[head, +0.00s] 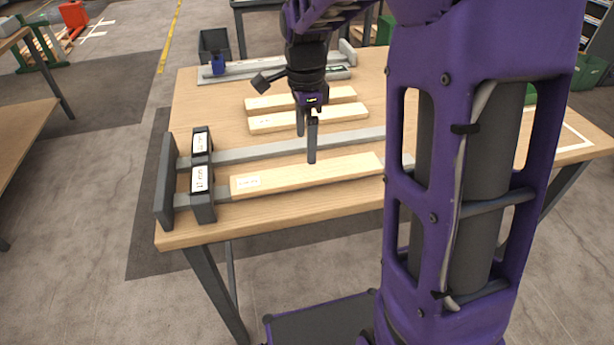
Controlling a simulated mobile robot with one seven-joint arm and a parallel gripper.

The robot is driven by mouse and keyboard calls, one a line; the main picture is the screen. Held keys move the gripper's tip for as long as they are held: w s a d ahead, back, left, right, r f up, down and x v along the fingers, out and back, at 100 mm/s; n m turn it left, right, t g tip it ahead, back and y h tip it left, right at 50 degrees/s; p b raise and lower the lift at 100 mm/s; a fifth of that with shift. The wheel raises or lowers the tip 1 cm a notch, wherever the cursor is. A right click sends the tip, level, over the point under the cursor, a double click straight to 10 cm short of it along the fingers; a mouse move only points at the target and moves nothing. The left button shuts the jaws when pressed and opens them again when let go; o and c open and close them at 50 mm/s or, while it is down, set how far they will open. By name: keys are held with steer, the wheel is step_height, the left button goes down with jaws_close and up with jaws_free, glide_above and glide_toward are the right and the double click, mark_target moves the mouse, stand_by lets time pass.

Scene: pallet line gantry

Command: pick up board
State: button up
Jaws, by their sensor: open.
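One pale wooden board (320,174) with a white label at its left end lies along the near grey rail of a jig on the table. Two more pale boards lie side by side behind the jig, a farther board (335,96) and a nearer board (340,116), also with small labels at their left ends. My gripper (306,146) points down with its jaws open and empty. In the picture its fingers overlap the nearer back board and the far rail, just behind the front board. Its exact height above them is unclear.
The jig has a dark end plate (165,182) and labelled dark blocks (202,175) at the left; my purple column hides its right part. At the back are a grey rail fixture (242,72), a blue item (217,65) and a dark bin (214,44).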

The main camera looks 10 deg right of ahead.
mark_target(307, 172)
steer(key=f, duration=0.2)
steer(key=f+b, duration=0.1)
steer(key=f, duration=0.4)
steer(key=shift+s+d+f, duration=0.1)
steer(key=shift+s+f, duration=0.15)
steer(key=shift+r, duration=0.1)
steer(key=c, duration=1.4)
